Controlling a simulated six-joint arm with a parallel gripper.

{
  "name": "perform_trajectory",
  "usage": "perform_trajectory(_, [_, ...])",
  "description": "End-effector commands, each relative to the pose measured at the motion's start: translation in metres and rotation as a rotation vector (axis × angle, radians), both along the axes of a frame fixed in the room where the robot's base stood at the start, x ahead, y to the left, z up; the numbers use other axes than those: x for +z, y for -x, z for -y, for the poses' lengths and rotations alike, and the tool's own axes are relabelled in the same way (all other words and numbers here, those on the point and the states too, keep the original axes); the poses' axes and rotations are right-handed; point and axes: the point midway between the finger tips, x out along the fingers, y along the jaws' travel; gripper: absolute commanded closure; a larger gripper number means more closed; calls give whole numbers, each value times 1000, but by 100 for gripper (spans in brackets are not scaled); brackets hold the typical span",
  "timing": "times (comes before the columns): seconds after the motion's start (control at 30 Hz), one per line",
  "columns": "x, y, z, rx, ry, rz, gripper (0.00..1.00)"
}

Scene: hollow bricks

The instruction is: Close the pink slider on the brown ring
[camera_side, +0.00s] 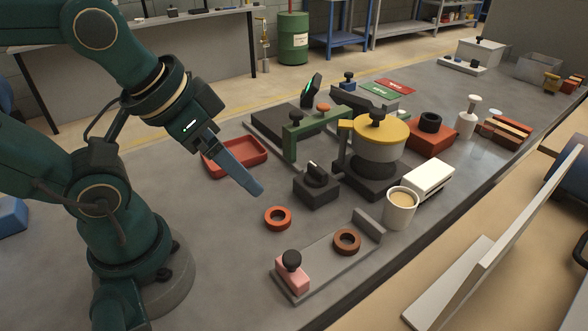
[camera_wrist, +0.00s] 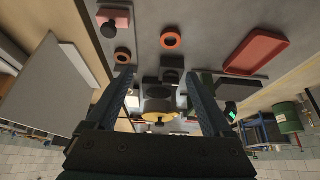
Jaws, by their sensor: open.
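The pink slider (camera_side: 291,273) with a black knob sits at the near left end of a grey base plate (camera_side: 318,262). The brown ring (camera_side: 347,241) lies flat on the same plate near its upright end wall, apart from the slider. In the wrist view the pink slider (camera_wrist: 114,19) is at the top left and the brown ring (camera_wrist: 122,56) is below it. My gripper (camera_side: 258,190) is above the table, up and left of the slider and ring. In the wrist view its two fingers (camera_wrist: 158,88) are spread, with nothing held between them.
An orange ring (camera_side: 278,218) lies on the table between my gripper and the plate. A black knob block (camera_side: 316,186), a cup (camera_side: 400,207) and a yellow-topped pot (camera_side: 379,140) stand behind. A red tray (camera_side: 236,157) lies at the left. Bare table surrounds the plate's left side.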

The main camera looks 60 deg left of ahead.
Motion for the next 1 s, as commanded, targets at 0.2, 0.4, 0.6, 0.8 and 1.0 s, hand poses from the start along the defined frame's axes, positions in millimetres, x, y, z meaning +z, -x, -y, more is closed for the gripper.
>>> perform_trajectory(0.2, [0, 0, 0, 0, 0, 0, 15])
perform_trajectory(0.4, [0, 0, 0, 0, 0, 0, 15])
perform_trajectory(0.6, [2, 0, 0, -33, -17, 0, 36])
perform_trajectory(0.8, [11, -15, 12, -212, -73, -76, 36])
perform_trajectory(1.0, [0, -31, 43, -470, -125, -229, 36])
